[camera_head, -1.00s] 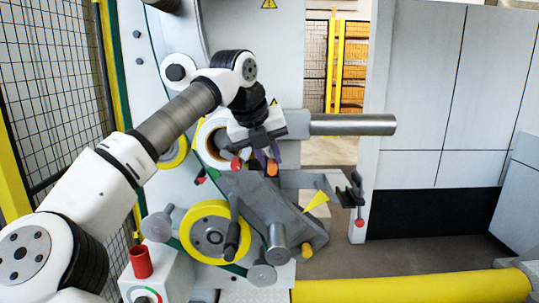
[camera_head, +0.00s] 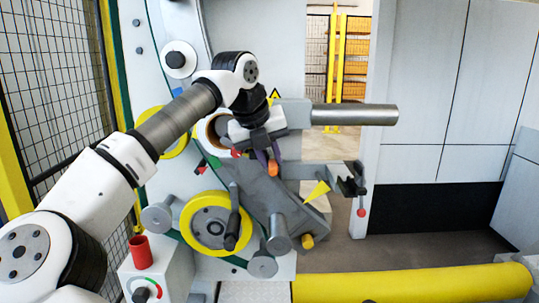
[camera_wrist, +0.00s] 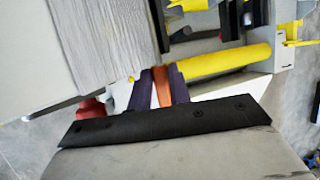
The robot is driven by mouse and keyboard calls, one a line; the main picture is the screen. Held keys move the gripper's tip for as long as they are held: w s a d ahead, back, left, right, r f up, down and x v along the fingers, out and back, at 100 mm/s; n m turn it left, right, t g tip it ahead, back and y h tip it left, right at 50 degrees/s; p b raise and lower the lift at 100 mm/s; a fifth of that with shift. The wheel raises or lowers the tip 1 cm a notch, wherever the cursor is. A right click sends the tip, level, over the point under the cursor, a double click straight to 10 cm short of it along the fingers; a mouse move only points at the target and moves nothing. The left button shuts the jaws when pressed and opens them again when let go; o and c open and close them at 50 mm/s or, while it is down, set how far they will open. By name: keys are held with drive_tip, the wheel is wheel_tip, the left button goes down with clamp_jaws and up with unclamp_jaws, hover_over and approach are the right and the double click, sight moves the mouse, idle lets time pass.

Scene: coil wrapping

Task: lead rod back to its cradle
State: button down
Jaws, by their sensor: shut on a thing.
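My gripper (camera_head: 268,163) has purple fingers and is in front of the grey machine arm. In the wrist view my gripper (camera_wrist: 160,88) is shut on a short orange piece, which I take to be the lead rod (camera_wrist: 162,86). The rod (camera_head: 272,169) shows as a small orange end between the fingers in the head view; the rest of it is hidden. A grey bracket with dark jaws (camera_head: 350,185) extends to the right, apart from my gripper. I cannot tell which part is the cradle.
A yellow-rimmed wheel (camera_head: 190,225) with a dark handle is below my gripper. A grey bar (camera_head: 355,115) juts out at the upper right. A yellow roll (camera_head: 410,284) lies along the front. A red cup (camera_head: 141,252) stands at lower left. Mesh fencing (camera_head: 65,85) is on the left.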

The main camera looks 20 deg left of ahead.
idle(0.3)
drive_tip(key=c, duration=1.2)
unclamp_jaws()
drive_tip(key=shift+r, duration=0.1)
